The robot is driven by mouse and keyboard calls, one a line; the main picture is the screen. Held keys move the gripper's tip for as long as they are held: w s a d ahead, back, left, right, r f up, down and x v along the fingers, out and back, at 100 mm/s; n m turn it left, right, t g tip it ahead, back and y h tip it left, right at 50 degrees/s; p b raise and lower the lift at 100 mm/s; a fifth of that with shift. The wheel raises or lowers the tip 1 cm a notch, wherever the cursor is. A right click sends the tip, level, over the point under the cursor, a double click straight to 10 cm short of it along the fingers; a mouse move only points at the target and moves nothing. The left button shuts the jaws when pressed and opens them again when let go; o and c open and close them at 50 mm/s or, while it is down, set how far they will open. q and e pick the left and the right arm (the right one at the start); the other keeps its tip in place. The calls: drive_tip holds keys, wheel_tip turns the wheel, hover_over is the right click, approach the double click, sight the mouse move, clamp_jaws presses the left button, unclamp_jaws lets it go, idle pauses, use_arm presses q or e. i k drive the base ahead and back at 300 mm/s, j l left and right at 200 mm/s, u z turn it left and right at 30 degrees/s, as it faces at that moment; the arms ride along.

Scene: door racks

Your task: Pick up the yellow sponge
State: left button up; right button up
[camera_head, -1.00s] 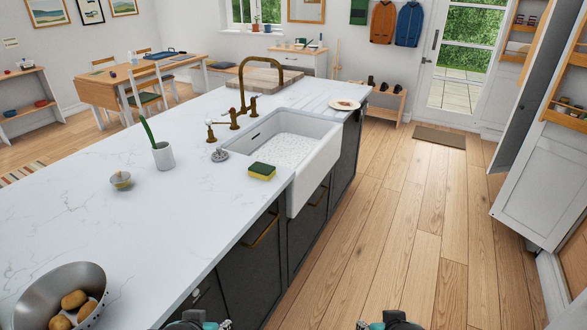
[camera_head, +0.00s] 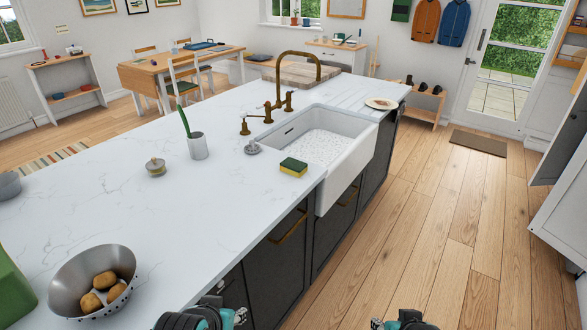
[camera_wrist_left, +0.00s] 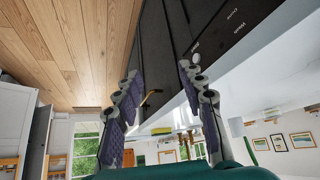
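The yellow sponge (camera_head: 293,167), with a dark green top layer, lies flat on the white marble counter (camera_head: 120,207), just left of the sink's near corner. My left gripper (camera_head: 238,316) is at the bottom edge of the head view, beside the counter's near edge and well short of the sponge. In the left wrist view my left gripper (camera_wrist_left: 162,100) has its two fingers spread, with nothing between them. My right gripper (camera_head: 385,323) is at the bottom edge, over the floor side, only partly in view; its fingers are too cut off to judge.
The white sink (camera_head: 345,167) and brass tap (camera_head: 285,95) lie beyond the sponge. A cup (camera_head: 198,146) with a green-handled item, a small lidded pot (camera_head: 155,167) and a grey stopper-like item (camera_head: 252,147) stand nearby. A colander (camera_head: 75,272) holds potatoes. Counter around the sponge is clear.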

sight(296, 168)
drive_tip(key=i+l+z, duration=0.15)
drive_tip(key=i, duration=0.35)
drive_tip(key=i+l+z, duration=0.15)
drive_tip(key=i, duration=0.35)
